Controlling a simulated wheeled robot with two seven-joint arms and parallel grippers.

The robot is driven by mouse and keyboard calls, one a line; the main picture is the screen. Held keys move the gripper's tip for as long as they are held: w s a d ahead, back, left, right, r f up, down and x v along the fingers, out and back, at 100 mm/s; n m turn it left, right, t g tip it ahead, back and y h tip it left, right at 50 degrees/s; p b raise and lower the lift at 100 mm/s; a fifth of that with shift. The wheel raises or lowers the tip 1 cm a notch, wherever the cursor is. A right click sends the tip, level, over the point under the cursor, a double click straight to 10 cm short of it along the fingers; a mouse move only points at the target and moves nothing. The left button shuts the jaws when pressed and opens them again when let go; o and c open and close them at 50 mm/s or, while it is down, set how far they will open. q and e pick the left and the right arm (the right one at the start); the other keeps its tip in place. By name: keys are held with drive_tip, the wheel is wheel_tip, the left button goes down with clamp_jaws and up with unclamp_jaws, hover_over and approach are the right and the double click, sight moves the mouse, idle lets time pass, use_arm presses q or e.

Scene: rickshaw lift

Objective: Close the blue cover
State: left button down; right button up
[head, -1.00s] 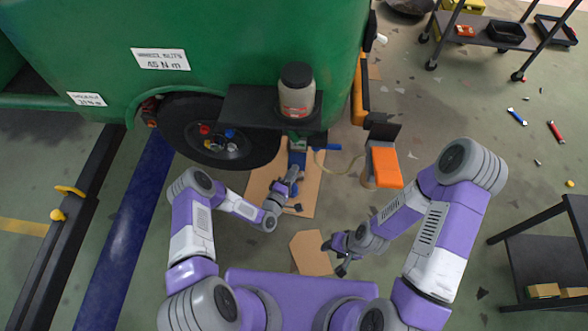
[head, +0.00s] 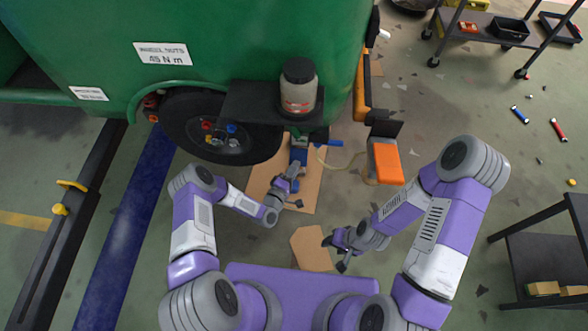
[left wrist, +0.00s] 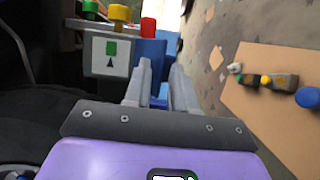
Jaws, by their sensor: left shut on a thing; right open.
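A blue device (head: 298,156) stands on the cardboard below the dark shelf, beside the wheel. Its blue body also shows in the left wrist view (left wrist: 152,52), beyond the fingers. I cannot tell which blue piece is the cover. My left gripper (head: 294,172) reaches this device. In the left wrist view its fingers (left wrist: 160,72) are shut on a blue part (left wrist: 158,98), which they mostly hide. My right gripper (head: 334,254) is open and empty, over the floor near the smaller cardboard.
The green vehicle (head: 230,35) and its black wheel (head: 185,125) stand close at the left. The dark shelf (head: 250,103) holds a jar (head: 298,88) above my left gripper. An orange-fronted box (head: 388,163) stands to the right. The right floor has loose tools (head: 519,115).

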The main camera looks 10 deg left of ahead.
use_arm(q)
drive_tip(key=shift+w+d+r+t, duration=0.1)
drive_tip(key=shift+w+r+t, duration=0.2)
drive_tip(key=shift+r, duration=0.35)
drive_tip(key=shift+w+d+r+t, duration=0.1)
drive_tip(key=shift+w+r, duration=0.25)
drive_tip(key=shift+r, duration=0.25)
drive_tip(key=c, duration=0.9)
unclamp_jaws()
drive_tip(key=shift+a+f, duration=0.1)
drive_tip(key=shift+f, duration=0.2)
drive_tip(key=s+a+f, duration=0.3)
drive_tip(key=s+f, duration=0.3)
drive_tip(key=shift+s+a, duration=0.15)
drive_tip(key=shift+a, duration=0.1)
drive_tip(key=shift+f, duration=0.1)
drive_tip(key=p+v, duration=0.1)
drive_tip(key=v, duration=0.6)
drive_tip(key=shift+s+p, duration=0.25)
drive_tip(key=shift+p, duration=0.1)
drive_tip(key=shift+a, duration=0.1)
